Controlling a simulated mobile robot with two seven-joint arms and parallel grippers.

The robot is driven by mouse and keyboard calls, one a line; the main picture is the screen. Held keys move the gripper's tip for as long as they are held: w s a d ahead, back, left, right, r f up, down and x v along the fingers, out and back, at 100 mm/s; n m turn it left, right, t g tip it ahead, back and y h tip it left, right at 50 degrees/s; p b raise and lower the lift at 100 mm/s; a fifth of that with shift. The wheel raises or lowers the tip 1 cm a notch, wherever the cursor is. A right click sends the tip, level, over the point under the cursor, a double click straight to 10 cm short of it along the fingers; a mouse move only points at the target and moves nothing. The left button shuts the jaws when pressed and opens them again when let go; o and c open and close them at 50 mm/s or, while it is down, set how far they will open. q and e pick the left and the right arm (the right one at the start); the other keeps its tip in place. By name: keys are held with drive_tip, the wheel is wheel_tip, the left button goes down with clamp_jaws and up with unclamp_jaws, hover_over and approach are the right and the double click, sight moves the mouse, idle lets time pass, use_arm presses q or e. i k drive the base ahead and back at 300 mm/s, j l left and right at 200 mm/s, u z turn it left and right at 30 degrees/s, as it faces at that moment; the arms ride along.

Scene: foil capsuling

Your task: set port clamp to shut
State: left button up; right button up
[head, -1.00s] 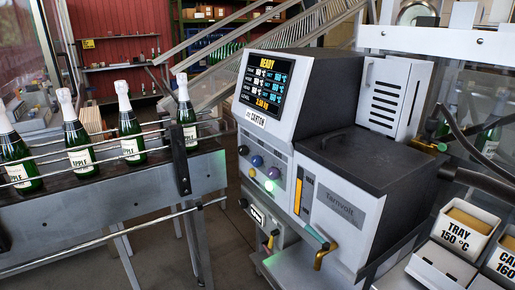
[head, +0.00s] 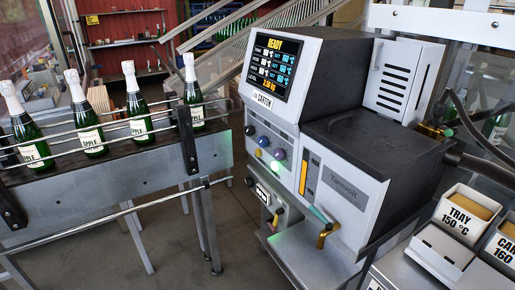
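A grey glue machine (head: 345,195) labelled Tarnvolt stands in the middle of the head view. Its screen (head: 275,67) reads READY. A brass fitting (head: 434,131) with a green part sits at its right rear side, beside dark hoses; I cannot tell for sure whether this is the port clamp or how it is set. A brass tap (head: 327,236) with a teal handle is on the lower front. A smaller brass valve (head: 277,216) is to its left. Neither of my grippers is in view.
A conveyor (head: 120,165) with rails carries several foil-topped green bottles (head: 85,115) at left. A tray bin labelled 150 °C (head: 462,215) stands at lower right, with another bin beside it. The dark lid (head: 375,140) on the machine is closed. Open floor (head: 170,245) lies between conveyor and machine.

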sight(448, 132)
drive_tip(key=z, duration=1.3)
